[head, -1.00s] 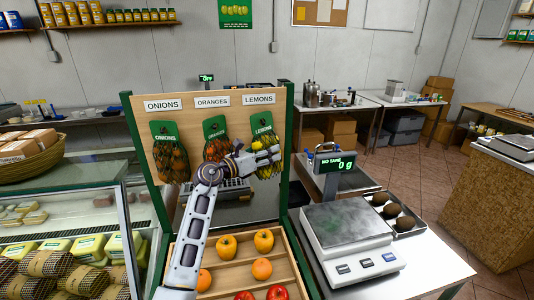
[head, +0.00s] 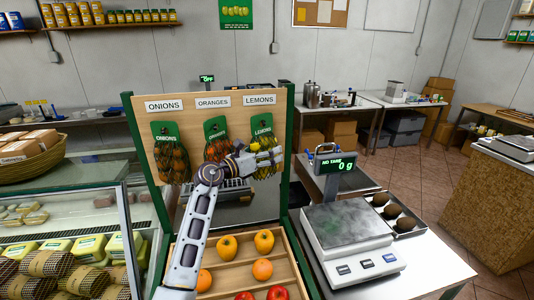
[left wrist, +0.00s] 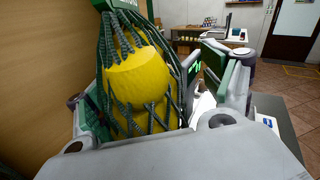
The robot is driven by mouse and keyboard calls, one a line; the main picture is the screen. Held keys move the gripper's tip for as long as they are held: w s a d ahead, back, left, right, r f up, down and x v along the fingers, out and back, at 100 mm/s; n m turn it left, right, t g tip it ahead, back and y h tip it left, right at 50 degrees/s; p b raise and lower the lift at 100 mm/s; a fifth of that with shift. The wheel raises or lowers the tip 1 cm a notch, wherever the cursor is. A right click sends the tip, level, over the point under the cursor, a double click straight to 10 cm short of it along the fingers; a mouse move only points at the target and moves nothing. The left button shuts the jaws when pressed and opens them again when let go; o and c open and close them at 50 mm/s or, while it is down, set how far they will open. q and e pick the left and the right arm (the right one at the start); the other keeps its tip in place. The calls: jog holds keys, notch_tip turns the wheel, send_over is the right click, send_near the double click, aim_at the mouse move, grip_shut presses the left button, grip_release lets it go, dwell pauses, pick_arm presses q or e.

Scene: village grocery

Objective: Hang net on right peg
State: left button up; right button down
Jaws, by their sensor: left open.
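The lemon net (head: 262,138), yellow fruit in green mesh under a green card, hangs on the board below the LEMONS label (head: 259,100), at the right. My left gripper (head: 268,160) is at this net, its jaws open. In the left wrist view the lemon net (left wrist: 140,85) fills the space by the jaws, with the wooden board close on the left. The onion net (head: 170,155) hangs below the ONIONS label, and the orange net (head: 214,132) hangs in the middle, partly behind my left arm. The pegs are hidden by the cards or too small to make out. My right gripper is out of view.
The wooden board (head: 197,117) has a green frame. Below it is a slatted tray (head: 217,267) with peppers, oranges and apples. A scale (head: 349,237) stands at the right, beside a tray of dark fruit (head: 398,225). A glass-sided display case (head: 126,215) is at the left.

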pick_arm(q)
jog(key=shift+f, duration=0.15)
jog(key=v, duration=0.8)
dwell(0.5)
jog(key=shift+s, duration=0.15)
dwell(0.5)
